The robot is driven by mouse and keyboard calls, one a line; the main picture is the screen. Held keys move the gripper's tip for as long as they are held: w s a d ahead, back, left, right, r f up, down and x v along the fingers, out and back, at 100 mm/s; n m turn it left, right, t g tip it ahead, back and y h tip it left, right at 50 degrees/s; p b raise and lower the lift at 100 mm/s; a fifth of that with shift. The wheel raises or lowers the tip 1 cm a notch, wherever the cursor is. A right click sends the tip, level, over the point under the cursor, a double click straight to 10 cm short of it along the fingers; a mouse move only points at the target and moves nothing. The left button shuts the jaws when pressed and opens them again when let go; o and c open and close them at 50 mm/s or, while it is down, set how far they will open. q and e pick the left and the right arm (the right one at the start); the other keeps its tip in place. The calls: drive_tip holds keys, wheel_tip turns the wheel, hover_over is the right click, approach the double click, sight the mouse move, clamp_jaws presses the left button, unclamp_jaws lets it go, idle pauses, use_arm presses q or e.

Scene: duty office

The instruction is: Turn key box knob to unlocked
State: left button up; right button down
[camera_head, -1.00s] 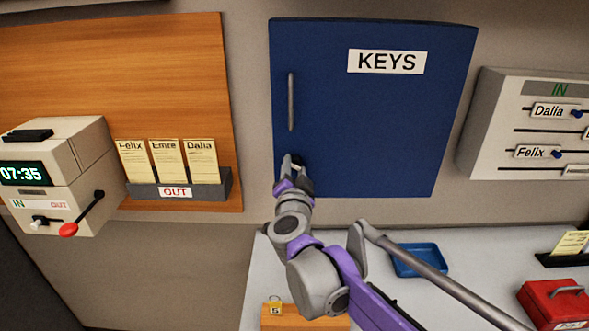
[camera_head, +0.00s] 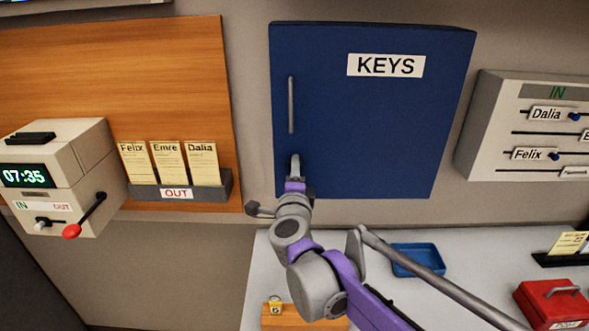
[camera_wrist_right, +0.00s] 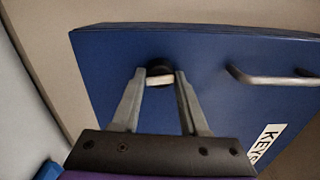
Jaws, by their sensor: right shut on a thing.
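The blue key box (camera_head: 390,130) hangs on the wall with its door shut and a KEYS label (camera_head: 386,65) near the top. A grey bar handle (camera_head: 291,104) runs vertically on the door's left side. My right gripper (camera_head: 295,166) is at the door's lower left, below the handle. In the right wrist view its two fingers (camera_wrist_right: 160,80) are shut on the knob (camera_wrist_right: 158,79), which has a pale grip bar on a dark round base. In the head view the gripper hides the knob. My left gripper is not in view.
A time clock (camera_head: 60,175) and an OUT card rack (camera_head: 180,188) are on the left. An IN board (camera_head: 490,130) is on the right. Below, the counter (camera_head: 400,295) holds a blue tray (camera_head: 432,256), a red box (camera_head: 552,303) and a wooden block (camera_head: 300,318).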

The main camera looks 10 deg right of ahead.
drive_tip(key=shift+m, duration=0.8)
drive_tip(key=shift+c, duration=2.2)
unclamp_jaws()
drive_tip(key=s+a+b, duration=0.1)
drive_tip(key=s+a, duration=0.1)
drive_tip(key=s, duration=0.8)
drive_tip(key=shift+s, duration=0.35)
drive_tip(key=shift+a+f, duration=0.1)
